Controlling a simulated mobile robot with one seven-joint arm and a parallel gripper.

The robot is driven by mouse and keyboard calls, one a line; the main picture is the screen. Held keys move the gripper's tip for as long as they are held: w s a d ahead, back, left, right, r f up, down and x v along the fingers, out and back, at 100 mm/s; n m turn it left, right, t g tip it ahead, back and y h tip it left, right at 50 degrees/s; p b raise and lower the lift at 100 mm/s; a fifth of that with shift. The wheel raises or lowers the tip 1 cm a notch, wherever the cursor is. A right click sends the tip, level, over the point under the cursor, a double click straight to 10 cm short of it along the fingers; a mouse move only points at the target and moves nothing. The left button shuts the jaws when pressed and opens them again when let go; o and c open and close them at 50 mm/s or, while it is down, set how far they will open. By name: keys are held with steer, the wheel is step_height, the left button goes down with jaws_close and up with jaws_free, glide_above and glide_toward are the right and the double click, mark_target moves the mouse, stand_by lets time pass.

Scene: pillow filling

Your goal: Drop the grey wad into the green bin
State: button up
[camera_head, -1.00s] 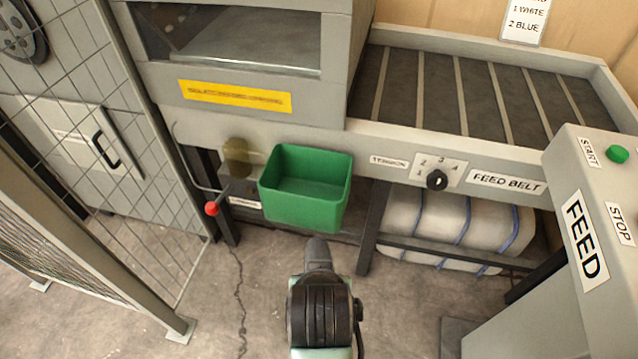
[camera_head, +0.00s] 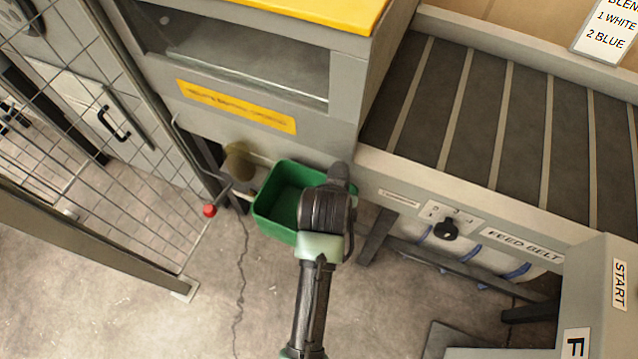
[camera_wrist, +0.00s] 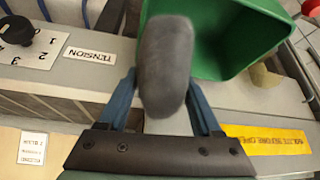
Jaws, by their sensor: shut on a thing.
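The grey wad (camera_wrist: 165,65) is an elongated, rounded lump held between the two blue fingers of my gripper (camera_wrist: 163,98). In the head view the wad (camera_head: 339,174) sticks out past my wrist, at the bin's upper right corner. The green bin (camera_head: 275,197) is an open box fixed to the front of the machine. My wrist covers its right part, and I cannot see its whole floor. In the wrist view the bin (camera_wrist: 235,40) lies behind and to the right of the wad. The wad appears above the rim level, overlapping the bin's edge.
The feed belt (camera_head: 480,120) and its tension knob (camera_head: 446,230) are to the right of the bin. A red-knobbed lever (camera_head: 209,210) is to the left, beside a mesh fence (camera_head: 120,190). The machine housing (camera_head: 350,110) rises behind the bin.

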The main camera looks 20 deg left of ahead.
steer(key=a+f+n+b, duration=0.1)
steer(key=a+f+b, duration=0.2)
steer(key=a+f, duration=0.2)
steer(key=shift+w+f, duration=0.25)
steer(key=shift+f, duration=0.25)
stand_by(0.3)
steer(key=o, duration=1.6)
steer(key=shift+c, duration=0.2)
steer(key=p+v, duration=0.1)
steer(key=v, duration=1.2)
steer(key=shift+d, duration=0.25)
